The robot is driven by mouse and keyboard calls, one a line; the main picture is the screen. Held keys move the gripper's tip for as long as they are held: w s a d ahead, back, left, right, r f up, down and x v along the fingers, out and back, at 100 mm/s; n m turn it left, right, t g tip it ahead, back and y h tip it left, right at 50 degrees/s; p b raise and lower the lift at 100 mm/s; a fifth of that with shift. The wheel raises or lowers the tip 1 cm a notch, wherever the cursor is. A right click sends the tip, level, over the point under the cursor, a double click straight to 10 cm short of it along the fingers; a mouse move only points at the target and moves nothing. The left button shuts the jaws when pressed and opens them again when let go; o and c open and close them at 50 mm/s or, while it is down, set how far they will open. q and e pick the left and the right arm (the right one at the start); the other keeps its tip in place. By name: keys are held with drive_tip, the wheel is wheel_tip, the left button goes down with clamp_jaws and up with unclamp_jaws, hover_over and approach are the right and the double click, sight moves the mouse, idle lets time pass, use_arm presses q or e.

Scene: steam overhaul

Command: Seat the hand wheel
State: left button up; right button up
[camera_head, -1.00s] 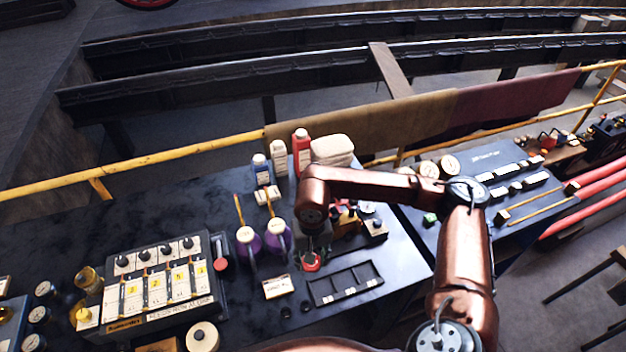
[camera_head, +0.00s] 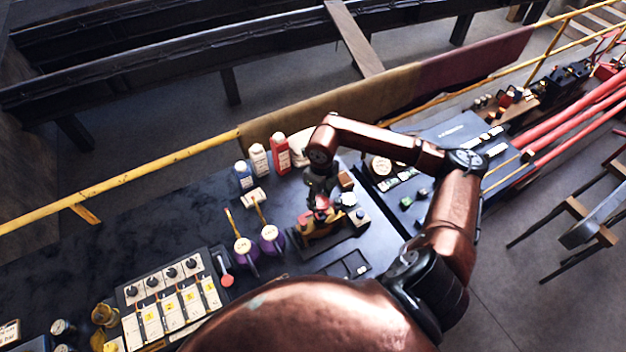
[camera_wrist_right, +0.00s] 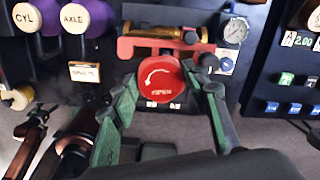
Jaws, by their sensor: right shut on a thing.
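The red hand wheel (camera_wrist_right: 160,80), with a white curved arrow and lettering on its face, is between the green fingers of my right gripper (camera_wrist_right: 161,84), which is shut on it. In the wrist view it lies in front of the near edge of a red fixture with a brass-coloured bar (camera_wrist_right: 165,32). I cannot tell whether the wheel touches the fixture. In the head view my right gripper (camera_head: 320,196) is over this fixture (camera_head: 318,224), partly hiding it. The spindle for the wheel is not clearly visible. My left gripper is not in view.
A round gauge (camera_wrist_right: 235,30) stands right of the fixture. Purple oil cans (camera_head: 245,246) stand left of it, with several bottles (camera_head: 258,160) behind. A black compartment tray (camera_head: 350,266) lies in front.

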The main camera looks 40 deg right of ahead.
sight(321, 198)
drive_tip(key=shift+w+d+r+m+p, duration=0.1)
drive_tip(key=shift+d+r+m+p, duration=0.15)
drive_tip(key=shift+m, duration=0.25)
drive_tip(key=shift+w+d+r+m+p, duration=0.1)
drive_tip(key=shift+d+m, duration=0.2)
drive_tip(key=shift+m, duration=0.2)
drive_tip(key=shift+f, duration=0.2)
drive_tip(key=shift+w+a+f+b, duration=0.15)
drive_tip(key=shift+f+b, duration=0.3)
drive_tip(key=shift+f, duration=0.35)
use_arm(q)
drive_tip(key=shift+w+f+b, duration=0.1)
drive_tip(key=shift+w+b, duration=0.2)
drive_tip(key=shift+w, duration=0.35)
use_arm(e)
drive_tip(key=shift+f, duration=0.9)
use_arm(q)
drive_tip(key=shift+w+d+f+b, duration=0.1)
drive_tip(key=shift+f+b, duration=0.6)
use_arm(e)
drive_tip(key=shift+f, duration=0.3)
use_arm(q)
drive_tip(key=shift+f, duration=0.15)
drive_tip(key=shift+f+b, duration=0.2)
drive_tip(key=shift+b, duration=0.15)
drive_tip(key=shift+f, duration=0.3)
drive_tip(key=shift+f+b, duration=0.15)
drive_tip(key=shift+b, duration=0.3)
use_arm(e)
drive_tip(key=shift+f, duration=0.15)
